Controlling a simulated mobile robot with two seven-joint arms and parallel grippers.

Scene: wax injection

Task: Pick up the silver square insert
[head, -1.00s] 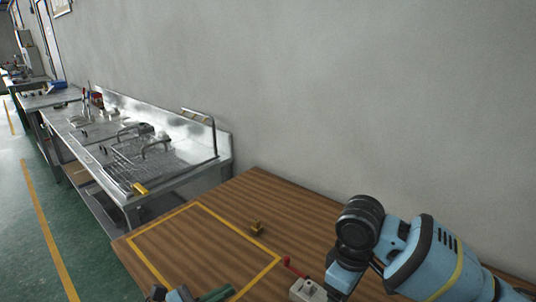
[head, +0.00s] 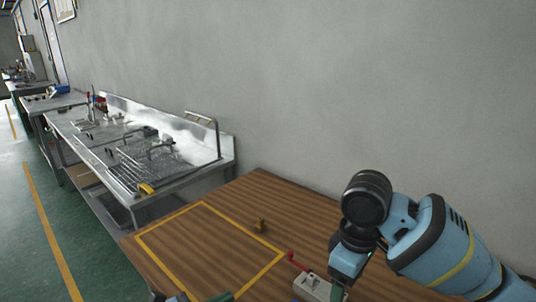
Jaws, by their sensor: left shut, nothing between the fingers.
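I cannot make out a silver square insert in the head view. My left gripper (head: 222,297) shows only as a blue, black and green sliver at the bottom edge, by the yellow-outlined area of the wooden table (head: 310,215). It is shut and empty. My right arm comes in from the right and bends down at its wrist. Its gripper (head: 338,294) is mostly cut off by the bottom edge, with only a bit of green showing, so its jaws cannot be read. A grey block with a red lever (head: 314,287) stands just left of it.
A steel bench (head: 195,178) with racks and handled tools stands beyond the table at the left. A grey wall (head: 300,90) runs behind. The outlined area looks bare.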

